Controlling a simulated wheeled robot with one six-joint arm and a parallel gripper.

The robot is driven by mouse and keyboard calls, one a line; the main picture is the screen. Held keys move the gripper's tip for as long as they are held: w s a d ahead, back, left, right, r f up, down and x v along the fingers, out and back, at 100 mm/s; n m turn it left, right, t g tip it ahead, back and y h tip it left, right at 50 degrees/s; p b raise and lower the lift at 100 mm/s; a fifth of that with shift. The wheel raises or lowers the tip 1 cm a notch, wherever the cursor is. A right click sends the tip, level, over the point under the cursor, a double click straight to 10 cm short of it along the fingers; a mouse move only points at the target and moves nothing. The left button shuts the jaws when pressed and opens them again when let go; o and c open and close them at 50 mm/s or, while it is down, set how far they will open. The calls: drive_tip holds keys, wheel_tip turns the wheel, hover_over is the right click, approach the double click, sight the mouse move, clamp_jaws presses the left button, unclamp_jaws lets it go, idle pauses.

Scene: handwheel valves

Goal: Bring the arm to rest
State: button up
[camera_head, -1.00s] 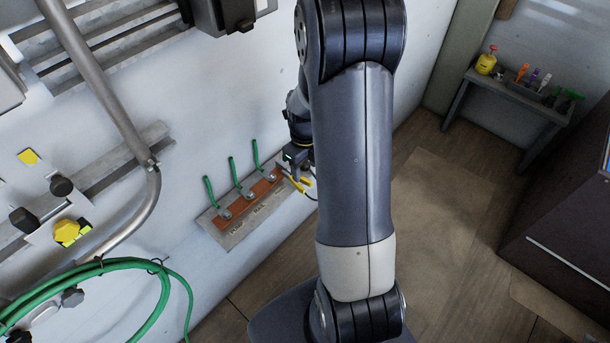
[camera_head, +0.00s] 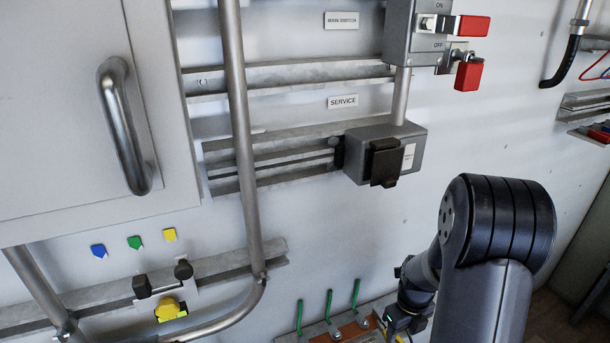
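My arm (camera_head: 497,235) stands at the lower right of the head view, bent at a dark ribbed joint. Its wrist (camera_head: 412,290) reaches down and left behind that joint. My gripper is at the bottom edge, near the right end of a panel with green levers. Only a bit of yellow shows below the wrist. The fingertips are cut off by the frame, so I cannot see whether they touch anything.
Green levers (camera_head: 328,306) rise from a panel at the bottom. A grey service box (camera_head: 400,155) is on the wall left of my arm. A switch box with red handles (camera_head: 470,73) is above. A cabinet with a metal handle (camera_head: 125,125) is at left. A pipe (camera_head: 240,130) runs down the wall.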

drive_tip(key=f, duration=0.5)
drive_tip(key=shift+s+f, duration=0.15)
drive_tip(key=shift+s, duration=0.1)
